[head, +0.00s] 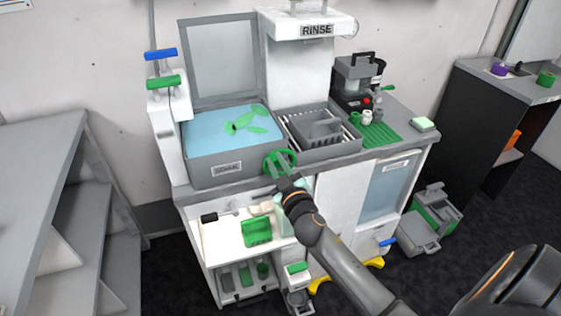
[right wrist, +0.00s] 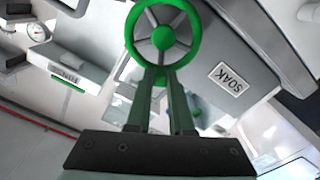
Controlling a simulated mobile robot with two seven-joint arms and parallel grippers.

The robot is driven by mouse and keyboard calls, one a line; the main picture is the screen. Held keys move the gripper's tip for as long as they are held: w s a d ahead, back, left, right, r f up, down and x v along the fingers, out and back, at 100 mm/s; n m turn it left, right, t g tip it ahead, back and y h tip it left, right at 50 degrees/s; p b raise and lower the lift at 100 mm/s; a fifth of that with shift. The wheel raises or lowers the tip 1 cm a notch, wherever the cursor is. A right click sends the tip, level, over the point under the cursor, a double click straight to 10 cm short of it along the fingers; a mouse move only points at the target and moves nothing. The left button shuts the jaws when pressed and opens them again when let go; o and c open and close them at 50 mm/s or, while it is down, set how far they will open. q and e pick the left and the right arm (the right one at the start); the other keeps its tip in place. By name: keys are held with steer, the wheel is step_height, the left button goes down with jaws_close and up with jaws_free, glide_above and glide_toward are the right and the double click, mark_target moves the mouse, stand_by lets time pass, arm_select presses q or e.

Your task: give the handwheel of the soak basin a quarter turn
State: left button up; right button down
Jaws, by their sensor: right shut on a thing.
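The soak basin (head: 207,166) is a grey tank of blue water with green pieces in it and a SOAK label on its front. Its green handwheel (head: 291,155) sits at the basin's front right corner. My right gripper (head: 281,168) reaches up to the handwheel from the front and is shut on its rim. In the right wrist view the spoked handwheel (right wrist: 163,38) stands at the fingertips of the right gripper (right wrist: 160,70), with the SOAK label to the right. My left gripper is not in view.
A grey rack tray (head: 322,153) stands right of the handwheel, under the RINSE unit (head: 298,60). Blue (head: 161,54) and green levers stand left of the basin. A green bin (head: 257,232) is on the shelf below. Grey shelves (head: 50,150) are at left.

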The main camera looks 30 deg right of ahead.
mark_target(265, 168)
steer(key=n, duration=0.2)
steer(key=a+f+n, duration=0.1)
steer(key=n, duration=0.1)
steer(key=f+n+b, duration=0.1)
steer(key=n, duration=0.1)
steer(key=shift+w+a, duration=0.2)
steer(key=shift+a, duration=0.15)
steer(key=shift+a+f+n+b, duration=0.15)
steer(key=shift+f+n, duration=0.15)
steer(key=shift+n, duration=0.75)
steer(key=shift+f+n+b, duration=0.2)
steer(key=shift+f+n, duration=0.15)
steer(key=shift+n, duration=0.65)
steer(key=shift+a+f+n+b, duration=0.15)
steer(key=shift+f+n, duration=0.15)
steer(key=shift+n, duration=0.75)
steer(key=c, duration=0.8)
jaws_free()
